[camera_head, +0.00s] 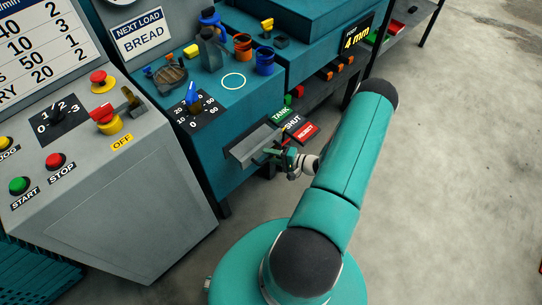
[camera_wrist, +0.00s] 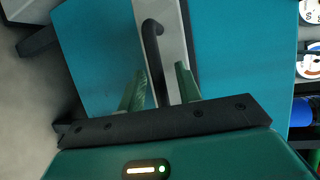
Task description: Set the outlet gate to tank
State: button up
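The outlet gate sits low on the front of the teal machine, with a grey housing (camera_head: 254,145). Beside it are a green TANK label (camera_head: 281,115), a dark SHUT label (camera_head: 293,123) and a red label (camera_head: 306,131) whose text is too small to read. My gripper (camera_head: 282,157) is at the right end of the housing. In the wrist view, a black bent handle (camera_wrist: 151,40) stands on a grey strip (camera_wrist: 174,30). My gripper's green fingers (camera_wrist: 161,82) are apart, one on each side of the handle, with gaps visible. Which label the gate is set to cannot be told.
A grey control panel (camera_head: 130,195) with buttons and a red-yellow knob (camera_head: 106,119) stands at left. A dial (camera_head: 195,106), cups (camera_head: 264,62) and a NEXT LOAD sign (camera_head: 141,33) are on the teal machine. Concrete floor (camera_head: 450,180) is open to the right.

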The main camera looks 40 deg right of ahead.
grip_shut()
jog(key=w, duration=0.7)
jog(key=shift+w+a, duration=0.15)
jog(key=shift+w, duration=0.1)
grip_release()
jog(key=shift+w, duration=0.1)
jog(key=v, duration=1.4)
jog(key=shift+r, duration=0.1)
